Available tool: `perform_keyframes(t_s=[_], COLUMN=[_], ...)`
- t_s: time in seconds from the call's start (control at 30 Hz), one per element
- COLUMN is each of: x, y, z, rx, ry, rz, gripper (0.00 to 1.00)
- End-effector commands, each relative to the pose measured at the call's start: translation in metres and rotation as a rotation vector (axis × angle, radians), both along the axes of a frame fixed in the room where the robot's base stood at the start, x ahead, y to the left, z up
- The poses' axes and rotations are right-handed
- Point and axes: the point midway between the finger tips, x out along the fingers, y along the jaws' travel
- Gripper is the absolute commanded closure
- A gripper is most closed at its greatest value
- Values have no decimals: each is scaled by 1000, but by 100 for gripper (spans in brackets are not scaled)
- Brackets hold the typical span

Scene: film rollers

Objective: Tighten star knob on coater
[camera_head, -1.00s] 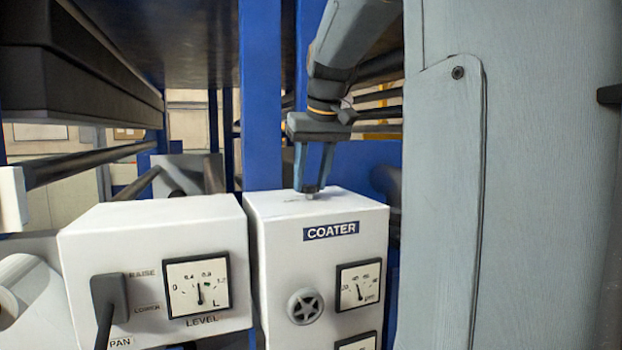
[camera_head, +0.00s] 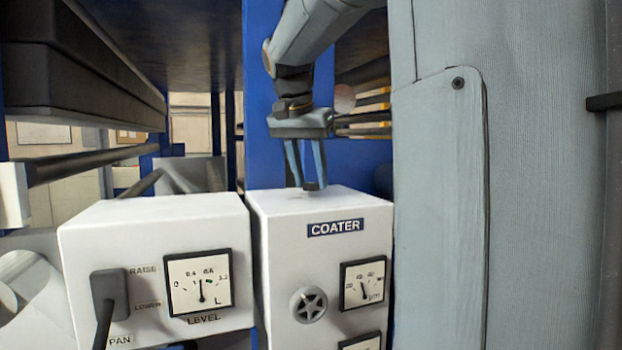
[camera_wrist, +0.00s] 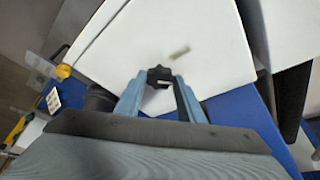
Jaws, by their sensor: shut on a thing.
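The white coater box (camera_head: 280,250) with its blue COATER label (camera_head: 335,228) stands in the middle of the head view. My gripper (camera_head: 308,187) points down onto its top face. In the wrist view, my gripper (camera_wrist: 158,84) is shut on a small black lobed knob (camera_wrist: 158,74) on the white top. A small tag-like mark (camera_wrist: 180,52) lies on the top beyond the knob. A grey star-shaped knob (camera_head: 308,305) sits on the box's front, apart from my gripper.
A second white box (camera_head: 150,230) with a LEVEL dial (camera_head: 199,283) and a black plug and cable stands at left, a narrow gap away. A blue upright (camera_head: 262,100) is behind the gripper. Dark rollers (camera_head: 85,165) run at left.

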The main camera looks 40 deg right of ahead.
Motion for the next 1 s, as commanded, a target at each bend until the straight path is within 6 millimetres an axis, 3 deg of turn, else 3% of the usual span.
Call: perform_keyframes(t_s=[0.6,1.0], x=[7,8], y=[1,1], z=[1,1], rx=[0,1], ry=[-2,-3], rz=[-532,-689], gripper=[87,87])
